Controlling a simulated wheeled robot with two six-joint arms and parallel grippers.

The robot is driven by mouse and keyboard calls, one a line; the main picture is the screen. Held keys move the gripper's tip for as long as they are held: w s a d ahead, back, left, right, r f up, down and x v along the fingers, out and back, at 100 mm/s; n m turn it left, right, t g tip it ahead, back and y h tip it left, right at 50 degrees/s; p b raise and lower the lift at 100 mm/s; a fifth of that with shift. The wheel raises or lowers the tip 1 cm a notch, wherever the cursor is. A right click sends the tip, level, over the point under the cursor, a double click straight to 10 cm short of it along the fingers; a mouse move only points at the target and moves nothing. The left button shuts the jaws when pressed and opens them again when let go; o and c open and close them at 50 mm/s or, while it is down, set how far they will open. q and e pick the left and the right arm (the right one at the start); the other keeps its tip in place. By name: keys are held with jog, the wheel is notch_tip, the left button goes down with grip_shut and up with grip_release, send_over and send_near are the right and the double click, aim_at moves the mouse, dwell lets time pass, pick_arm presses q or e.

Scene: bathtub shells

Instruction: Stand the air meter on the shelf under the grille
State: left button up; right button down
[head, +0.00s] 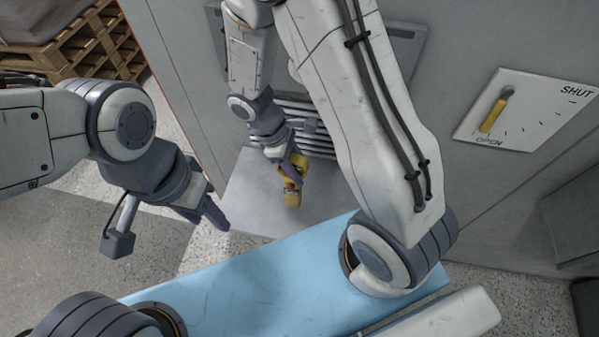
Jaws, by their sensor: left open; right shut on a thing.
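The yellow air meter (292,197) is held in my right gripper (294,172). It appears against the light grey shelf (243,197), in front of the wall. I cannot tell whether its bottom touches the shelf. The slatted grille (312,127) is above the shelf, partly hidden by my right arm. My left gripper (207,214) is open and empty, to the left of the shelf's front-left edge.
A light blue surface (262,292) lies in the foreground. A panel with a yellow lever (492,114) marked SHUT and OPEN is on the wall at right. Wooden pallets (95,50) stand at the back left. Speckled floor (60,235) is clear at left.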

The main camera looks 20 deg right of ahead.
notch_tip(320, 180, down, 3)
jog(key=shift+f, duration=0.3)
jog(key=shift+f, duration=0.15)
jog(key=shift+c, duration=1.7)
grip_release()
jog(key=shift+r, duration=0.2)
